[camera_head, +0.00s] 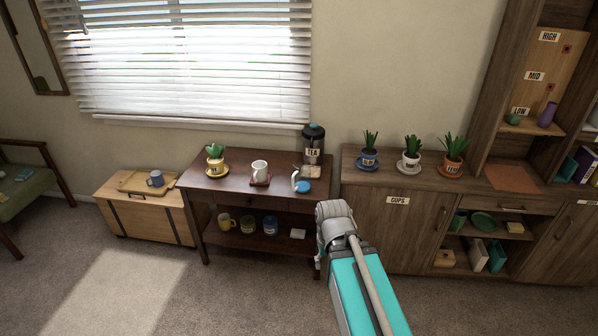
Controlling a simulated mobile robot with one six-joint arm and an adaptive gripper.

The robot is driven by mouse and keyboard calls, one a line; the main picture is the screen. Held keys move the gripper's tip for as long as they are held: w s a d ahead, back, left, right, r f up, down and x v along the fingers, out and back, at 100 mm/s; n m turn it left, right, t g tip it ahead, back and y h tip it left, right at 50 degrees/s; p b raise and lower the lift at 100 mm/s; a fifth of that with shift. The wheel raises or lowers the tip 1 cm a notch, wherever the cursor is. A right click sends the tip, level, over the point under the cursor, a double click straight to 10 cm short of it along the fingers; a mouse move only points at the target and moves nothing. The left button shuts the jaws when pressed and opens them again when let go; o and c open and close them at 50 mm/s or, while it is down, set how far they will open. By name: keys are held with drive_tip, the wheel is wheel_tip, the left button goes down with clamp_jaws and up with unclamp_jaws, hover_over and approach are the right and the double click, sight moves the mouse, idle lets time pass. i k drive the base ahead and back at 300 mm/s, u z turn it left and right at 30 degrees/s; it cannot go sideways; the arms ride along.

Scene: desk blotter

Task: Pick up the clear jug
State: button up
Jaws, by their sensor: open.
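No jug stands out as clearly see-through at this size. On the dark wooden table (230,187), a small piece with a white curved handle (295,180) stands beside or against a round blue piece (304,187); I cannot tell whether they are one object. A tall dark, glassy canister (313,146) labelled TEA, with a teal knob, stands at the table's back right. A white mug-like vessel (260,170) sits on a reddish coaster left of the handled piece. My arm rises from the bottom to just right of the table's front; its gripper fingers do not show.
A potted plant in a yellow pot (216,168) stands at the table's left. Several mugs and jars, including a yellow mug (224,221), are on the lower shelf. A cabinet (400,215) with three potted plants stands right; a wooden chest (150,215) stands left. Carpet in front is clear.

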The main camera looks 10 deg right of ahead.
sight(301, 178)
drive_tip(key=i, duration=0.95)
drive_tip(key=u, duration=0.05)
